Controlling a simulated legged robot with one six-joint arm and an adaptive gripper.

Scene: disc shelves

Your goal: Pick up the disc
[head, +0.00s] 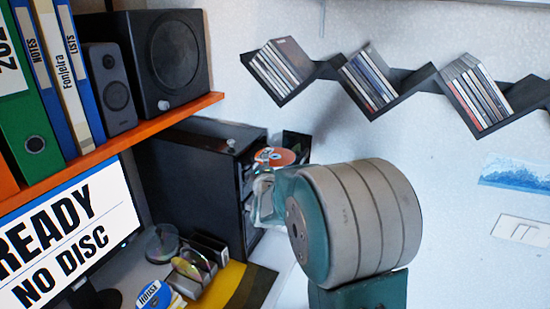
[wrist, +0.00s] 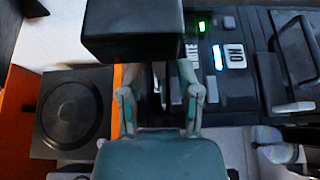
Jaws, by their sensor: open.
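An orange-red disc (head: 284,157) with a pale centre shows in the head view at the front of the black computer case (head: 190,170). My gripper (head: 264,188) is open just below and in front of it, and partly covers that area. I cannot tell whether the fingers touch the disc or what supports it. In the wrist view my gripper (wrist: 160,95) has its two fingers apart, over a dark panel with a green light (wrist: 202,27). The orange-red disc is not clear in that view.
A monitor (head: 70,235) reads "READY NO DISC". An orange shelf (head: 120,137) holds speakers (head: 165,60) and binders. Zigzag wall shelves (head: 410,95) hold disc cases.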

